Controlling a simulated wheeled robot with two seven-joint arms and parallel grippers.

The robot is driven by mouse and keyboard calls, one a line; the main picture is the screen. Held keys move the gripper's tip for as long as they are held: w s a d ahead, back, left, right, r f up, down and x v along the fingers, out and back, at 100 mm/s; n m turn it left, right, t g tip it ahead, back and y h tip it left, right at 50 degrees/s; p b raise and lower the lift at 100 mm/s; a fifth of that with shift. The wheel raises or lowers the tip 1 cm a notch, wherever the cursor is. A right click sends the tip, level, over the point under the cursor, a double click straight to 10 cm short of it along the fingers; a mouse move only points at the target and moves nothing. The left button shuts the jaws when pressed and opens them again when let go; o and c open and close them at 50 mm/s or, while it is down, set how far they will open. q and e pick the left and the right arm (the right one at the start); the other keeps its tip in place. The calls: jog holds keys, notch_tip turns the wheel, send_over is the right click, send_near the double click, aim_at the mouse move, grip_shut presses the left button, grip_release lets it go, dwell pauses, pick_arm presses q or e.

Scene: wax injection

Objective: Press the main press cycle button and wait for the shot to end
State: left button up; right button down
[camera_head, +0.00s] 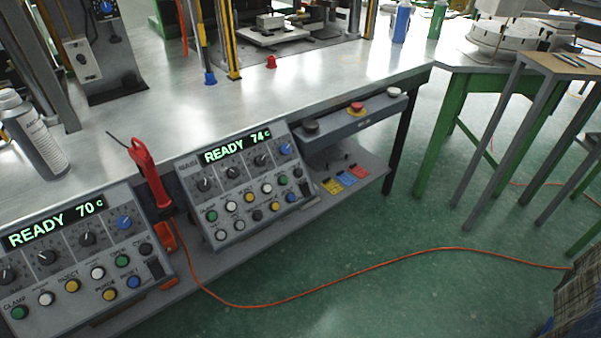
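Two sloped control panels stand along the bench's front edge. The left panel (75,265) reads READY 70 c; its buttons include CLAMP (19,312), INJECT (72,285) and several others. The right panel (240,185) reads READY 74 c and has similar knobs and coloured buttons. A grey button bar (340,128) right of it bears a black button (310,127), a red stop button (356,107) on yellow and a pale button (393,91). Neither gripper is in view.
A red-handled tool (150,172) stands between the panels. A spray can (34,136) is on the metal bench (200,115) at left. Press hardware (285,38) is at the back. An orange cable (380,262) crosses the green floor. A wooden-topped stand (560,65) is at right.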

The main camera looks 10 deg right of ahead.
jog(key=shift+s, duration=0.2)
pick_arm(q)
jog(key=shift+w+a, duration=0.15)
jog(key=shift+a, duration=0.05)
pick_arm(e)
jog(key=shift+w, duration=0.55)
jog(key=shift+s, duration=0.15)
